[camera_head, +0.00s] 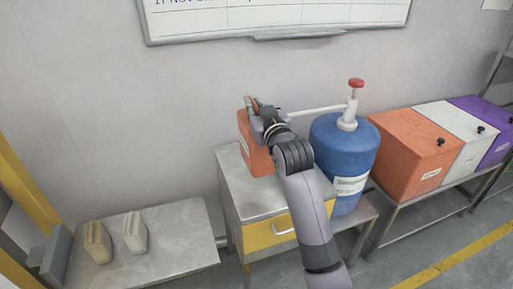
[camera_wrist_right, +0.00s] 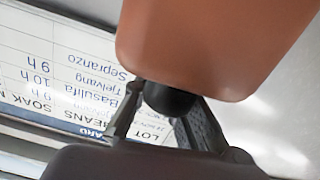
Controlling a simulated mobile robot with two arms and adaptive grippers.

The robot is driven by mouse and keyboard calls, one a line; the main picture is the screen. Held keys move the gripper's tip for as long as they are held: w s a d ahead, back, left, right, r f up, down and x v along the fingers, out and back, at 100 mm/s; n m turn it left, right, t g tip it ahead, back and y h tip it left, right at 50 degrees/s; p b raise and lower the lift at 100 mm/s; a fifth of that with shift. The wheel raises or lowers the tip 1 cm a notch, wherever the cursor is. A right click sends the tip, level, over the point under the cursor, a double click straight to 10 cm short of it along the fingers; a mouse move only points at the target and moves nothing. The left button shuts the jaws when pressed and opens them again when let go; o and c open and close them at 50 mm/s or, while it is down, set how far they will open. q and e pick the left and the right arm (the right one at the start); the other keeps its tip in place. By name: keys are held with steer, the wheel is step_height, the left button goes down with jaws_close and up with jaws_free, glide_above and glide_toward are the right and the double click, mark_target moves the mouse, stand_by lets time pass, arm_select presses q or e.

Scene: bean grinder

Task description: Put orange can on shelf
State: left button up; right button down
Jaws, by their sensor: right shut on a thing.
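The orange can (camera_head: 255,152) is in my right gripper (camera_head: 262,115), above the top of the small cabinet (camera_head: 257,197). I cannot tell whether its base touches the cabinet top. In the right wrist view the orange can (camera_wrist_right: 210,45) fills the upper middle, tilted in the picture. There the fingers of my right gripper (camera_wrist_right: 165,112) close around a dark round part at the can's end. My right arm hides part of the can's right side in the head view. My left gripper is not in view.
A low metal table (camera_head: 178,232) with two bags stands left. Right of the cabinet is a blue drum (camera_head: 343,160) with a red-topped pump (camera_head: 355,90). A metal rack (camera_head: 425,205) holds orange (camera_head: 405,160), white (camera_head: 455,130) and purple bins. A whiteboard (camera_head: 270,15) hangs behind.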

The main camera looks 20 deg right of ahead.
step_height(320, 180, down, 11)
steer(key=shift+s+d+f, duration=0.1)
steer(key=shift+d, duration=0.05)
steer(key=c, duration=1.6)
jaws_free()
steer(key=shift+f, duration=0.15)
steer(key=shift+c, duration=0.2)
steer(key=shift+s, duration=0.15)
steer(key=s+b, duration=0.1)
steer(key=s, duration=1)
steer(key=shift+s+d, duration=0.15)
steer(key=shift+s, duration=0.25)
